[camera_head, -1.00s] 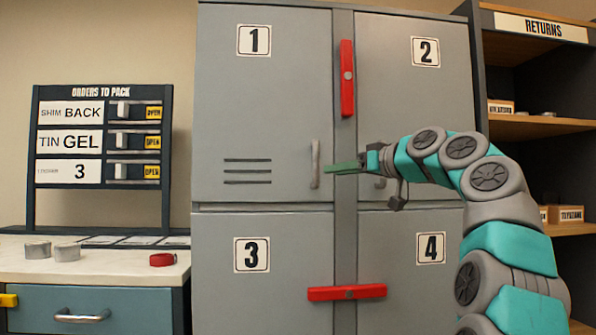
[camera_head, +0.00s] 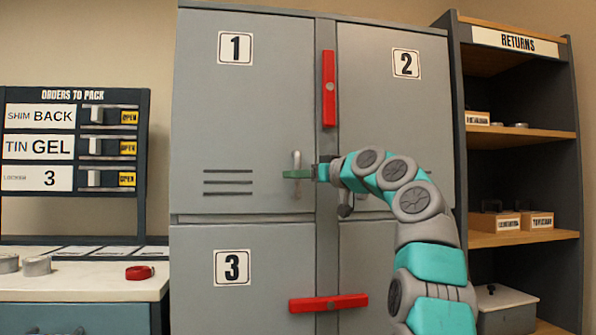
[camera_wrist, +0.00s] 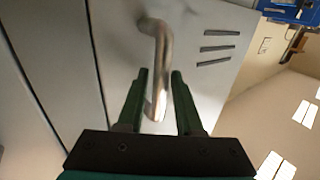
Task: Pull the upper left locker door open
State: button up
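The upper left locker door (camera_head: 255,120), marked 1, is grey with vent slots and looks shut. Its upright metal handle (camera_head: 297,160) is near the door's lower right corner. My gripper (camera_head: 295,174) is at this handle in the head view. In the wrist view, the two green fingers of my gripper (camera_wrist: 158,85) stand apart, one on each side of the handle (camera_wrist: 160,60). Gaps show beside the bar, so it is not clamped. A red bar (camera_head: 329,90) stands upright on the post between doors 1 and 2.
Door 2 (camera_head: 395,110) is at the right, with my arm in front of its lower part. A level red bar (camera_head: 328,303) crosses the post below. A returns shelf (camera_head: 525,130) stands at right. A white counter (camera_head: 100,280) and an orders board (camera_head: 70,215) are at left.

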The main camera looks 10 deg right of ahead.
grip_shut()
dwell(1.4)
